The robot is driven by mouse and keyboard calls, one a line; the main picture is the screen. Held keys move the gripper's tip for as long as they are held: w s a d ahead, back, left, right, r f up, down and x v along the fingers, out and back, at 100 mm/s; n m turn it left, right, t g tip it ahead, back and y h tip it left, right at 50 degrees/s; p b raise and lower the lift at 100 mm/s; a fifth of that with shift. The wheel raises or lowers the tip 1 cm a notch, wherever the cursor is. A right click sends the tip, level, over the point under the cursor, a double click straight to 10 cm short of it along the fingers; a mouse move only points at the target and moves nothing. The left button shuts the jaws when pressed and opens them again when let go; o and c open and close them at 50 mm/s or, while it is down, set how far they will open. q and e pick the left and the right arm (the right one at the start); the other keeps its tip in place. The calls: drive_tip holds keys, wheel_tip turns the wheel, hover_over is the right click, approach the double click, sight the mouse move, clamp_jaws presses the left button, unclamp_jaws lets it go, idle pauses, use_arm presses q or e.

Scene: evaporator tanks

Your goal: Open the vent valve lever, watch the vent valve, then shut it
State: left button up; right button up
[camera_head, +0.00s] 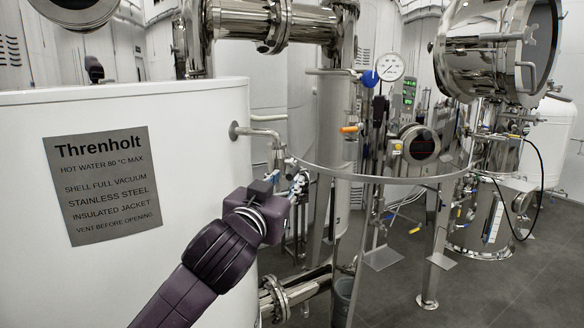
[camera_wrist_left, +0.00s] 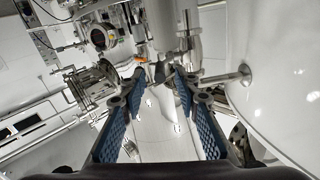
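A steel vent pipe (camera_head: 262,131) comes out of the side of the white tank (camera_head: 110,110) and bends down to a small valve (camera_head: 278,157). It also shows in the left wrist view as a pipe (camera_wrist_left: 225,78) beside the tank wall. My left gripper (camera_head: 299,182) is just below and right of this valve, close to it in the picture. In the left wrist view my left gripper (camera_wrist_left: 150,92) is open, with its blue-padded fingers spread and nothing clearly between them. The valve's lever is small and partly hidden by the gripper, so its position cannot be told. My right gripper is not in view.
A curved steel rail (camera_head: 380,179) runs right of the gripper. A large pipe (camera_head: 295,292) lies low by the tank. The floor (camera_head: 500,285) is clear at right.

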sight(292, 170)
use_arm(q)
drive_tip(key=p+x, duration=0.1)
drive_tip(key=x, duration=0.2)
drive_tip(key=shift+w+d+r+p, duration=0.1)
drive_tip(key=shift+w+r+p, duration=0.05)
drive_tip(key=shift+w+p, duration=0.2)
drive_tip(key=shift+w+d, duration=0.15)
drive_tip(key=shift+w, duration=0.45)
clamp_jaws()
